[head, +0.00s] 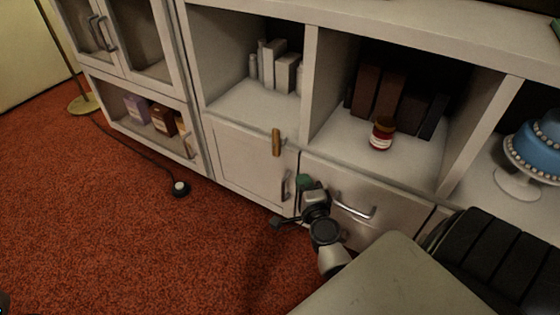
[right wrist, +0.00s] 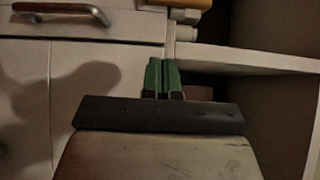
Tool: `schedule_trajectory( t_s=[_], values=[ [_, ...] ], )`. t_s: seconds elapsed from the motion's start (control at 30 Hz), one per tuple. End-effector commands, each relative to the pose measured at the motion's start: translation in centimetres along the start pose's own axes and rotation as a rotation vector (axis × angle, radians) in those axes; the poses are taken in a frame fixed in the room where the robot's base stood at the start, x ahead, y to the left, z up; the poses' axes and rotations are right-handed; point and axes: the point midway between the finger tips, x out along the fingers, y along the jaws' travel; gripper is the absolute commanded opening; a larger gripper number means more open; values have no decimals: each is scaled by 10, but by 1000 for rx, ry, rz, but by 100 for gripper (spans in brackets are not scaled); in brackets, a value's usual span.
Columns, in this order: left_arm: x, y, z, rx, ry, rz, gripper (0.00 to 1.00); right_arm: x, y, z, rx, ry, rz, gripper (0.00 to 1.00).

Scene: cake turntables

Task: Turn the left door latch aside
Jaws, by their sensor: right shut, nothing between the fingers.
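The wooden latch (head: 276,142) stands upright at the upper right corner of the low white door (head: 242,166) in the head view. An orange-brown piece that looks like this latch (right wrist: 186,4) is cut off by the top edge of the right wrist view. My right gripper (head: 304,182) is below and right of the latch, near the door's right edge, and apart from it. In the right wrist view its green fingertips (right wrist: 164,74) are together with nothing between them. My left gripper is not recognisable in the head view.
A metal door handle (head: 285,186) and a drawer handle (head: 354,207) stick out close to my right gripper. A red jar (head: 381,134) stands on the shelf above the drawer. A blue cake (head: 538,146) is at the right. The red carpet (head: 110,230) is mostly open.

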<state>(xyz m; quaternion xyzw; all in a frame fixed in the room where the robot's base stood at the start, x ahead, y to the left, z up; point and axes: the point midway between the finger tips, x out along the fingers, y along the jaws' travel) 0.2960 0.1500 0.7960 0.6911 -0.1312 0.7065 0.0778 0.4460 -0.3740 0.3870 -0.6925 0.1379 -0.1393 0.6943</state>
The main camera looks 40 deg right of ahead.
Motion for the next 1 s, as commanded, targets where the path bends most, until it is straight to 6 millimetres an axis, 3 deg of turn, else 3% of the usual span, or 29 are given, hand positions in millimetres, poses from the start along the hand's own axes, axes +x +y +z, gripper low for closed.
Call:
schedule_trajectory(
  t_s=[0.33, 0.4, 0.63, 1.0],
  values=[
    [-2, 0, 1, -1, -13, -4, 43, 76, -1, 1, 1, -2, -1, 0],
    [-3, 0, 1, -1, -12, -3, 43, 82, 1, 12, 2, -2, 0, 0],
    [-3, 0, 2, -1, -13, -1, 43, 97, 1, 27, -1, -1, 1, 0],
    [1, 0, 0, 0, 2, 4, 43, 99, 1, 29, -2, -1, 2, 0]
  ],
)
